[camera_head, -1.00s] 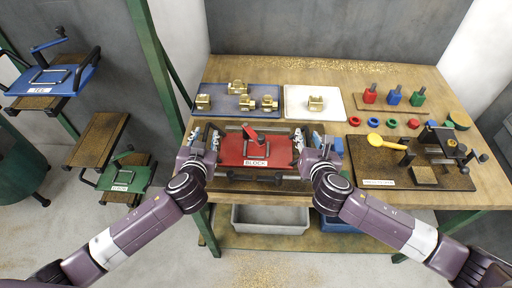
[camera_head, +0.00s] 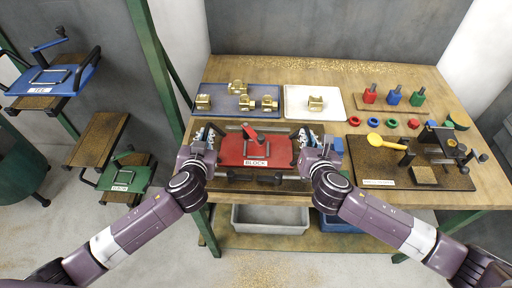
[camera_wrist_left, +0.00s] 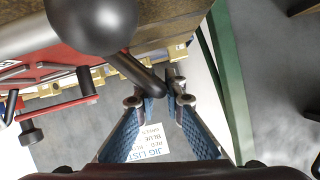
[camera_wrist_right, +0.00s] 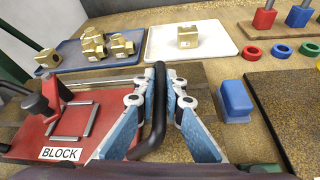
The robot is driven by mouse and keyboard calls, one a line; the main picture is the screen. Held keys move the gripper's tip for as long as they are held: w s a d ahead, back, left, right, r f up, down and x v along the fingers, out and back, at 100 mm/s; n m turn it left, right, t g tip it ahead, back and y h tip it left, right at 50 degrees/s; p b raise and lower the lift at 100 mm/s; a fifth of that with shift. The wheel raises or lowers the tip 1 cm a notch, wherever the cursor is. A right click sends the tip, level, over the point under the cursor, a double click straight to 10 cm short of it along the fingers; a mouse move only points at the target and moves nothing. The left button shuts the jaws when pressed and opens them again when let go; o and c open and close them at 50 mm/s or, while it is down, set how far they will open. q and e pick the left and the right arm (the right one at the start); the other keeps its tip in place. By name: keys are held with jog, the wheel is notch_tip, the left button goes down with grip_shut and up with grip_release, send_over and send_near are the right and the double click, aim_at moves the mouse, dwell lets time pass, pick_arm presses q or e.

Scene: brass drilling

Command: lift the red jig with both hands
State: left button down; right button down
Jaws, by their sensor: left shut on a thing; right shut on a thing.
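The red jig (camera_head: 258,150), labelled BLOCK, sits level on the dark board at the front of the bench. A red lever stands on it, and black handles are at its left and right ends. My left gripper (camera_head: 208,135) is shut on the left handle. In the left wrist view the black bar (camera_wrist_left: 143,77) runs into the fingertips, and a black knob partly hides the jig. My right gripper (camera_head: 311,137) is shut on the right handle. In the right wrist view the black handle (camera_wrist_right: 159,105) stands between the blue finger pads.
A blue tray (camera_head: 215,106) and a white tray (camera_head: 298,109) with brass blocks lie behind the jig. A blue block (camera_wrist_right: 234,100) and a dark fixture board (camera_head: 372,171) are to the right. A green jig (camera_head: 125,178) and a blue jig (camera_head: 67,73) stand off left.

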pick_arm(q)
jog(key=shift+r, duration=0.2)
pick_arm(e)
jog(key=shift+r, duration=0.2)
pick_arm(q)
jog(key=shift+w+r, duration=0.1)
pick_arm(e)
jog(key=shift+w+r, duration=0.1)
